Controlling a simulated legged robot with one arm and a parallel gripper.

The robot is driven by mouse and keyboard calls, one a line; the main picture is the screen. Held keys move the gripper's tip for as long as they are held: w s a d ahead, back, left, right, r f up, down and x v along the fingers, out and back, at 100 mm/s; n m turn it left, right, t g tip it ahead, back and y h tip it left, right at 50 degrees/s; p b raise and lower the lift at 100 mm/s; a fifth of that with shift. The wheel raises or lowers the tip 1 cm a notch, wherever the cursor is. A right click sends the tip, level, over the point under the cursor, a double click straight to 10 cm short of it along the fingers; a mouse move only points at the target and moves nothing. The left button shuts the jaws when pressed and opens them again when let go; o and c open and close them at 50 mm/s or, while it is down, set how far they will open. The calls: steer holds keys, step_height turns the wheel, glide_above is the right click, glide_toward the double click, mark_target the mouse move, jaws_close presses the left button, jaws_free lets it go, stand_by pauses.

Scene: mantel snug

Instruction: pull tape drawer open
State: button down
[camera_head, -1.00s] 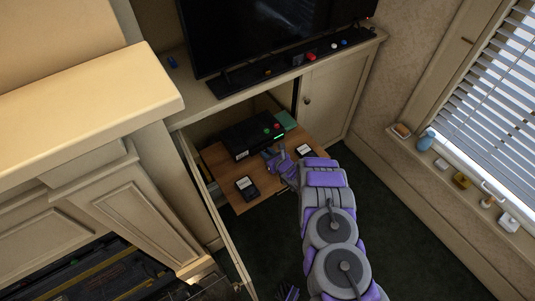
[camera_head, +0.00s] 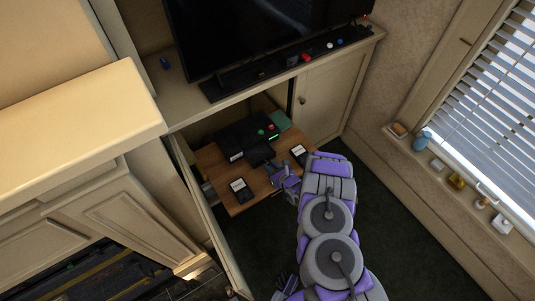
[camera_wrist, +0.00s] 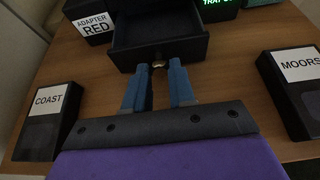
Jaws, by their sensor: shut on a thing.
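The tape drawer (camera_wrist: 160,40) is a small dark tray that stands pulled out of the black unit (camera_head: 240,133) on the wooden shelf. It looks empty in the wrist view, and it also shows in the head view (camera_head: 261,153). A small brass-coloured knob (camera_wrist: 158,65) sits on its front face. My gripper (camera_wrist: 159,68) has its two blue fingers shut on this knob, one on each side. In the head view my gripper (camera_head: 279,169) is at the drawer's front, partly hidden by my arm.
Black cassettes labelled COAST (camera_wrist: 48,120) and MOORS (camera_wrist: 296,88) lie either side of my gripper. A box labelled ADAPTER RED (camera_wrist: 92,25) is left of the drawer. The open cabinet door (camera_head: 205,210) stands at left. Dark floor is clear right of my arm.

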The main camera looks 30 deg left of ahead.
steer(key=d, duration=0.1)
steer(key=s+d, duration=0.1)
steer(key=d, duration=0.1)
steer(key=s+d, duration=0.1)
steer(key=d, duration=0.1)
steer(key=shift+s+r, duration=0.1)
steer(key=shift+s, duration=0.1)
steer(key=shift+a, duration=0.1)
steer(key=c, duration=0.9)
jaws_free()
steer(key=shift+c, duration=0.2)
steer(key=shift+s+p, duration=0.1)
steer(key=shift+p, duration=0.2)
steer(key=p+v, duration=0.5)
steer(key=v, duration=1.2)
steer(key=shift+p, duration=0.3)
steer(key=shift+s, duration=0.1)
